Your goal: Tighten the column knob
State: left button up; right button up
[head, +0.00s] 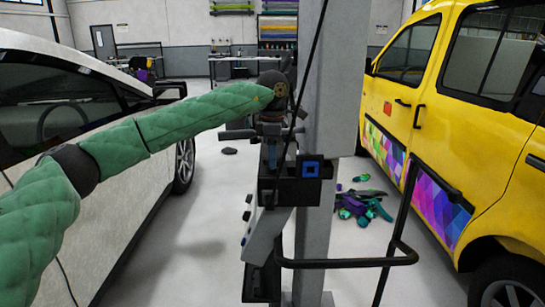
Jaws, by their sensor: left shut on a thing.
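My left arm, in a green padded sleeve, reaches in from the left. Its gripper (271,126) points down beside the grey column (336,75), above a black bracket (288,192) on it. The gripper is shut on what appears to be the column knob, which is mostly hidden by the fingers. A grey bar (235,134) sticks out to the left at the fingertips; I cannot tell whether it belongs to the knob. My right gripper is not in view.
A white car (110,215) stands on the left and a yellow van (440,110) on the right. A black bent rail (345,263) crosses low in front of the column. Coloured scraps (362,204) lie on the floor behind it. A workbench (240,60) stands at the back.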

pick_arm(q)
jog(key=shift+r, duration=0.1)
jog(key=o, duration=1)
jog(key=shift+r, duration=0.45)
notch_tip(320, 180, up, 5)
jog(key=shift+r+b, duration=0.1)
jog(key=shift+b, duration=0.35)
jog(key=shift+r, duration=0.8)
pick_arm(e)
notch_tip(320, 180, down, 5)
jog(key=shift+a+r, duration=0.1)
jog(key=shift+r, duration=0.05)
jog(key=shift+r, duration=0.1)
